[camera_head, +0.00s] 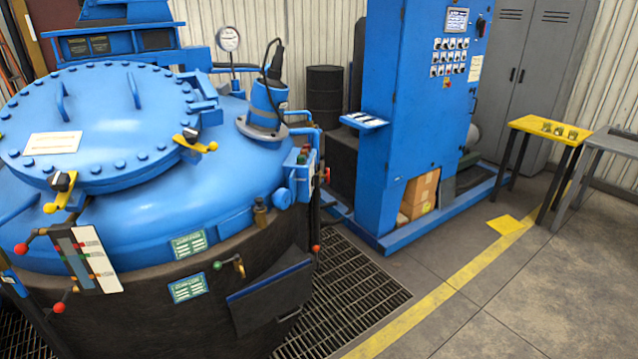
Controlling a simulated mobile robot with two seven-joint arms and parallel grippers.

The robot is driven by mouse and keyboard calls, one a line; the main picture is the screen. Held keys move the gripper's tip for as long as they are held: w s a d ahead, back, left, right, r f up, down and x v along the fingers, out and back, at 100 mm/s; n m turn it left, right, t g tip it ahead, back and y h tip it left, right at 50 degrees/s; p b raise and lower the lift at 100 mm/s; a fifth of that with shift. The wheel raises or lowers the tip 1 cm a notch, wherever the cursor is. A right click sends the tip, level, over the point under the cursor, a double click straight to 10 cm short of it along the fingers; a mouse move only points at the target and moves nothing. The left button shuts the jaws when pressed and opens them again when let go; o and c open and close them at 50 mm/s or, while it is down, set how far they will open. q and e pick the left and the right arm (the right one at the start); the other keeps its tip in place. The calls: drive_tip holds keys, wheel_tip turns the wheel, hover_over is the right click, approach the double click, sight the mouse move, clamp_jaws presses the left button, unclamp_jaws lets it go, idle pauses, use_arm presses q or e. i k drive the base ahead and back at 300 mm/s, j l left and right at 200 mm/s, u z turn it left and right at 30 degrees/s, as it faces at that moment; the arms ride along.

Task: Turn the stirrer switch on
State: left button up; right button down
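The stirrer switch cannot be picked out by label. A blue control cabinet (405,110) stands right of centre, with rows of small knobs and buttons (450,57) below a small screen (456,20). A dark red-and-black switch (481,25) sits on the cabinet's right part. A small box with red and green parts (304,160) is on the right side of the blue furnace (235,175). The labels are too small to read, and switch positions cannot be told. Neither of my grippers is in view.
A floor grating (350,295) lies between furnace and cabinet. A yellow-topped table (550,128) and a grey table (615,142) stand at the right. Cardboard boxes (420,190) sit in the cabinet's lower opening. The floor at front right is clear, with a yellow line (450,285).

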sight(315, 179)
drive_tip(key=l+u, duration=0.35)
drive_tip(key=l, duration=0.2)
drive_tip(key=i+l+u, duration=0.15)
drive_tip(key=u, duration=0.3)
drive_tip(key=i+l+u, duration=0.2)
drive_tip(key=u, duration=0.3)
drive_tip(key=i+l+u, duration=0.15)
drive_tip(key=l, duration=0.2)
drive_tip(key=i+l+u, duration=0.1)
drive_tip(key=l, duration=0.25)
drive_tip(key=i+l+u, duration=0.15)
drive_tip(key=l, duration=0.2)
drive_tip(key=i+l, duration=0.15)
drive_tip(key=l, duration=0.25)
drive_tip(key=i+l+u, duration=0.1)
drive_tip(key=l, duration=0.35)
drive_tip(key=i+l, duration=0.15)
drive_tip(key=l, duration=0.25)
drive_tip(key=i+l, duration=0.15)
drive_tip(key=l, duration=0.3)
drive_tip(key=i+l+u, duration=0.1)
drive_tip(key=l, duration=0.3)
